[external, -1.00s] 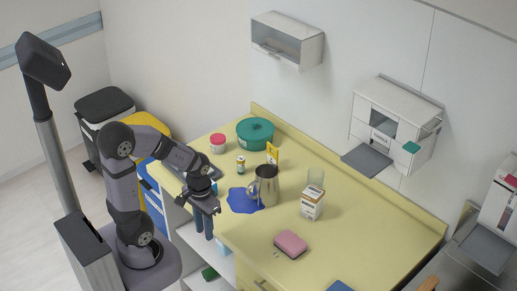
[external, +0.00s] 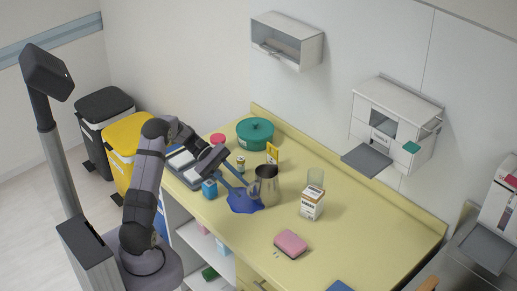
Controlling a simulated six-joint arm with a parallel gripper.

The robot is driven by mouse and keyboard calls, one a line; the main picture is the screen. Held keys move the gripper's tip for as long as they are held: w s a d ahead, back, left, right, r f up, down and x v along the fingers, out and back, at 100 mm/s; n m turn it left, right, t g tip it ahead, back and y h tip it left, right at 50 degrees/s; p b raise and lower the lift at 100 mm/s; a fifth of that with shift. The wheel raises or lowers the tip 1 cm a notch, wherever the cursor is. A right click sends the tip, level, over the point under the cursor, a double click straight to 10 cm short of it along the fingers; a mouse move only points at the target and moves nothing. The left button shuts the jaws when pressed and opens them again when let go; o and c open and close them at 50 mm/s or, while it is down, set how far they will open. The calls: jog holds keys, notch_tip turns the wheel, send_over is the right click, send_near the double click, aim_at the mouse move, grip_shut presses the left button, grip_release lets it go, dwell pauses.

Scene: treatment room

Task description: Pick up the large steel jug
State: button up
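The large steel jug (external: 267,187) stands upright on the yellow counter, with its handle on the left side. The jug rests on the counter and is not lifted.
A blue patch (external: 243,203) lies on the counter below my fingers. A small blue box (external: 209,189), a small jar (external: 241,165) and a green pot (external: 255,134) are nearby. A white carton (external: 312,204) and a glass (external: 316,178) stand right of the jug. The front right counter is mostly clear, beyond a pink sponge (external: 291,244).

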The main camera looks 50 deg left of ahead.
aim_at(248, 194)
jog(key=shift+d+f+n+h, duration=0.35)
jog(key=shift+d+n+h, duration=0.05)
jog(key=shift+d+n, duration=0.25)
jog(key=shift+p+x, duration=0.8)
jog(key=shift+x, duration=0.7)
jog(key=p+x, duration=0.1)
jog(key=x, duration=0.2)
jog(key=shift+d+p, duration=0.15)
jog(key=shift+p, duration=0.15)
jog(key=shift+w+d+f, duration=0.15)
jog(key=shift+d+f, duration=0.15)
jog(key=shift+d, duration=0.15)
jog(key=shift+c, duration=0.5)
grip_shut()
jog(key=shift+r, duration=0.15)
